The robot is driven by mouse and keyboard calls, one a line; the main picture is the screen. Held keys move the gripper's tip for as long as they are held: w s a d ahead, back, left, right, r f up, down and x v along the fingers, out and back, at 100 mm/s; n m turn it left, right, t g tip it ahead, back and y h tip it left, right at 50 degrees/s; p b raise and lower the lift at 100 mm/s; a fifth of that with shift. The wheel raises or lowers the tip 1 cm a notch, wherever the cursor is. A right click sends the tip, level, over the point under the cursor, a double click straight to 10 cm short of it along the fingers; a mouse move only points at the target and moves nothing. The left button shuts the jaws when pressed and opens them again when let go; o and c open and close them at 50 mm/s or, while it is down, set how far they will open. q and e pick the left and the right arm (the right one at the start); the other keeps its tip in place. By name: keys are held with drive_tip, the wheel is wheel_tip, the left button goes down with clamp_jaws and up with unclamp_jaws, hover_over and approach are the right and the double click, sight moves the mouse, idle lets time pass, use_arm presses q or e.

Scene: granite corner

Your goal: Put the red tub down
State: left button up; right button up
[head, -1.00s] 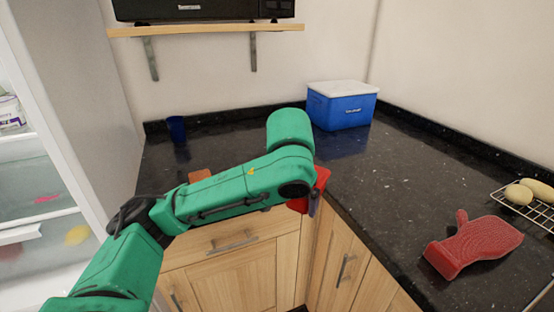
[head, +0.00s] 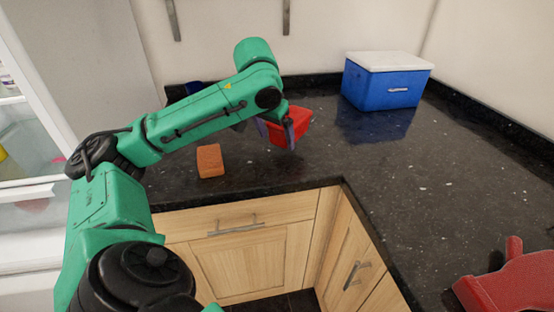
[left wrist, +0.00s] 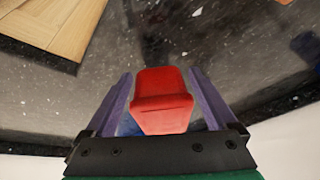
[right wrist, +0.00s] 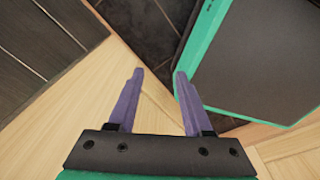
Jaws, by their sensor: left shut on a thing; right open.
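The red tub (head: 291,125) is at my left gripper (head: 276,136), over the dark counter's back section in the head view. In the left wrist view the red tub (left wrist: 161,98) sits between the two purple fingers of the left gripper (left wrist: 163,98), which is shut on it. I cannot tell whether the tub's bottom touches the counter. My right gripper (right wrist: 155,88) shows only in the right wrist view, open and empty, with wooden cabinet fronts and dark floor beyond it.
An orange-brown block (head: 209,161) lies on the counter (head: 350,150) left of the tub. A blue cooler (head: 385,85) with a white lid stands back right. A dark blue cup (head: 194,88) is partly hidden behind my left arm. A red mitt (head: 510,282) lies front right.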

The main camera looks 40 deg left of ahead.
use_arm(q)
wheel_tip(320, 180, down, 5)
drive_tip(key=shift+f+b, duration=0.15)
drive_tip(key=shift+b, duration=0.55)
drive_tip(key=o, duration=1.4)
drive_tip(key=shift+c, duration=0.2)
drive_tip(key=p+v, duration=0.2)
drive_tip(key=v, duration=1)
drive_tip(key=shift+d, duration=0.15)
